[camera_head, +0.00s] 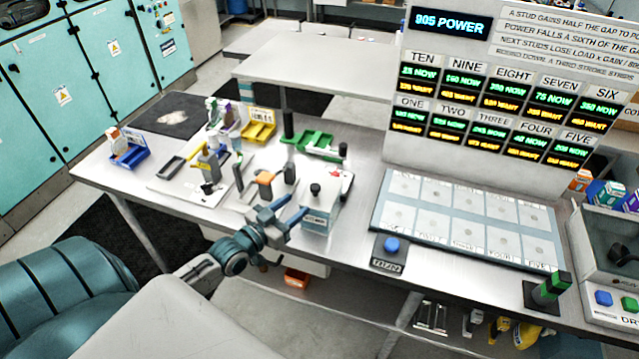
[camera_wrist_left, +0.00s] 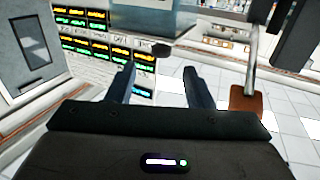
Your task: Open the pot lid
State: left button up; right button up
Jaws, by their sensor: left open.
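The pot appears to be the pale box-shaped vessel (camera_head: 319,213) with a label on its front, on the workbench in the head view. A dark round knob (camera_head: 315,188) stands on its top, and the lid looks closed. My left gripper (camera_head: 294,205) is open and empty, just left of the pot, with its fingers pointing toward the pot. From this angle I cannot tell whether a finger touches it. In the left wrist view the two fingers (camera_wrist_left: 160,82) are apart with nothing between them. My right gripper is not in view.
Orange- and dark-topped tools (camera_head: 265,178) stand close behind and left of the pot. A green tray (camera_head: 315,142) lies farther back. A blue button (camera_head: 391,245) and a marked board (camera_head: 378,215) lie to the right. The display panel (camera_head: 397,145) rises behind the board.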

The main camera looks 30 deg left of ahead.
aim_at(311, 191)
pick_arm(q)
jog(key=shift+w+d+r, duration=0.1)
jog(key=shift+w+r, duration=0.05)
jog(key=shift+w, duration=1.15)
jog(key=w+b, duration=0.1)
jog(key=b, duration=0.2)
jog(key=w+b, duration=0.1)
jog(key=b, duration=0.1)
jog(key=shift+w+d+f, duration=0.25)
jog(key=shift+w+f, duration=0.05)
jog(key=w+b, duration=0.2)
jog(key=w, duration=0.2)
jog(key=shift+w+d+r+b, duration=0.1)
jog(key=shift+d+r+b, duration=0.1)
jog(key=shift+d+b, duration=0.15)
jog(key=shift+w+d, duration=0.1)
jog(key=shift+w, duration=0.55)
jog(key=shift+r, duration=0.1)
grip_shut()
